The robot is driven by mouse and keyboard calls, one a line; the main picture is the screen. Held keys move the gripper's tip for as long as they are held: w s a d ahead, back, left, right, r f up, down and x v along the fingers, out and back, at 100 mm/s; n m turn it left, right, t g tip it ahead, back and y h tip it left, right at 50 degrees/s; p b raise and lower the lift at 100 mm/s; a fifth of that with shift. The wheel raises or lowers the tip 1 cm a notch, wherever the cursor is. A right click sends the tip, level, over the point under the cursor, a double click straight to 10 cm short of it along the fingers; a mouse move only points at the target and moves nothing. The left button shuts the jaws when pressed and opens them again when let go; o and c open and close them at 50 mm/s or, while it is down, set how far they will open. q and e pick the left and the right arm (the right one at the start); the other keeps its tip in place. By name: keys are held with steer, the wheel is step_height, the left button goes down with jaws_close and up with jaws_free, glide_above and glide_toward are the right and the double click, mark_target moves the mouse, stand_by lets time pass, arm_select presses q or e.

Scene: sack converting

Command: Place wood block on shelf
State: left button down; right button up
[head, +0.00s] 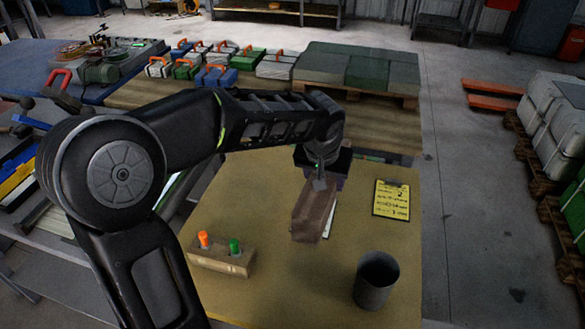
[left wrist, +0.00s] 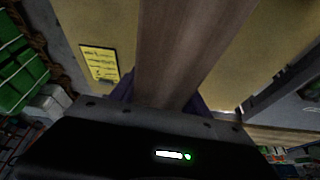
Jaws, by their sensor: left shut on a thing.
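The wood block (head: 313,212) is a long brown piece, held above or at the yellow-brown tabletop in the head view; I cannot tell whether its lower end touches. My left gripper (head: 319,184) is shut on its upper end. In the left wrist view the block (left wrist: 190,45) extends away from the gripper, its gripped end partly hidden by the gripper body. A low shelf rack (head: 278,12) stands far back; I cannot tell whether it is the task's shelf. My right gripper is not in view.
On the table (head: 290,290) are a wooden holder (head: 222,261) with orange and green items, a dark cup (head: 376,280) and a yellow clipboard (head: 391,199). A white sheet lies partly behind the block. Several toolboxes and a pallet stack (head: 350,68) stand behind. The table's right edge meets open floor.

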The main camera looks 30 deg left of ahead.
arm_select(q)
steer(key=d+f+m, duration=0.1)
steer(key=d+f, duration=0.2)
steer(key=d+f+m+b, duration=0.1)
steer(key=d+f, duration=0.2)
steer(key=w+d+f+h, duration=0.1)
steer(key=d+f, duration=0.1)
steer(key=f, duration=0.2)
steer(key=shift+d+m, duration=0.4)
